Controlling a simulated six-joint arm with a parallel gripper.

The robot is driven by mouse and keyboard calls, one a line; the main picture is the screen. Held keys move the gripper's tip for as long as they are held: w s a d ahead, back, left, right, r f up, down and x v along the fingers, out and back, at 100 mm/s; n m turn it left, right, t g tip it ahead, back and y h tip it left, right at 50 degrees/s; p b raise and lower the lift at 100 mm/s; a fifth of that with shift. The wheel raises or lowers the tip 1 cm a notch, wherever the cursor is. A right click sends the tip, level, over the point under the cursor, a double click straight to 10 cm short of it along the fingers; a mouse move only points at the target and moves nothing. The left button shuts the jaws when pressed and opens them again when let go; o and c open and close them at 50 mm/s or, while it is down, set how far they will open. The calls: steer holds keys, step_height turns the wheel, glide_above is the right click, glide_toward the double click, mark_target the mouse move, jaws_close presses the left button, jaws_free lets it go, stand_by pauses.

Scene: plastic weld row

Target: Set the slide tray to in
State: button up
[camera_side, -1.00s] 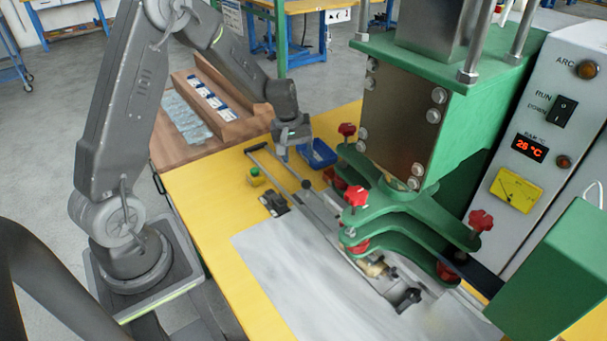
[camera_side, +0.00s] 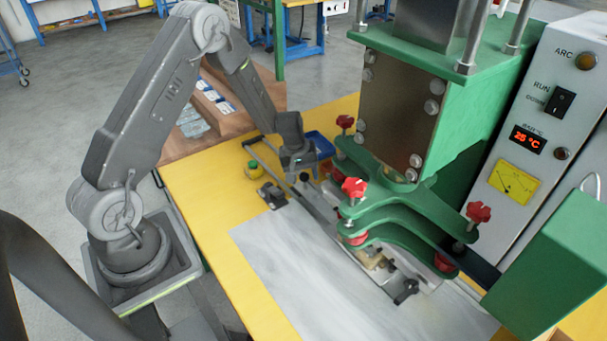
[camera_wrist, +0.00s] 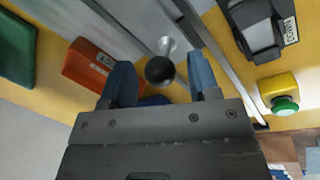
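The slide tray's black ball knob (camera_side: 304,178) stands on a short metal post at the near end of the rails. The knob (camera_wrist: 160,70) also shows in the wrist view. Metal rails (camera_side: 268,160) run from there under the green press, where a brass-coloured part (camera_side: 376,261) sits on the grey slide. The press head partly hides the slide. My gripper (camera_side: 299,172) is low over the rails at the knob. In the wrist view my gripper (camera_wrist: 163,72) is open, with one blue-grey finger on each side of the knob and gaps visible.
The green press (camera_side: 455,120) with red star knobs stands at the right. A blue bin (camera_side: 322,146) is just behind my gripper. An orange-red block (camera_wrist: 92,65) is near the left finger.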

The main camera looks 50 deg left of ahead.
jaws_close()
steer(key=shift+d, duration=2.2)
steer(key=shift+o, duration=0.3)
jaws_free()
steer(key=shift+r, duration=0.1)
step_height(320, 180, up, 14)
steer(key=s+a, duration=0.1)
steer(key=s, duration=0.1)
steer(key=shift+a+f, duration=0.25)
steer(key=shift+a, duration=0.05)
steer(key=shift+s, duration=0.1)
